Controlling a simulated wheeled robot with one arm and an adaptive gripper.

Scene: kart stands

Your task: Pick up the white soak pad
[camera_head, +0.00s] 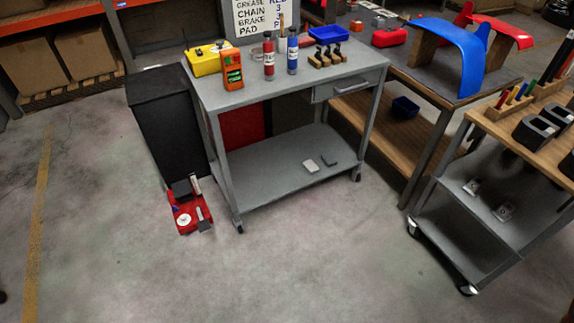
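A small whitish pad (310,166) lies flat on the lower shelf (270,178) of the grey cart, right of the shelf's middle. It looks like the white soak pad. A similar dark grey piece (329,159) lies just to its right, with a narrow gap that is hard to judge. My gripper is not in view, so its state does not show.
The cart's top (300,88) holds bottles, an orange meter (231,67) and a yellow box. A black cabinet (165,125) and red tray (188,210) stand left. Another cart (470,230) stands right. The floor in front is clear.

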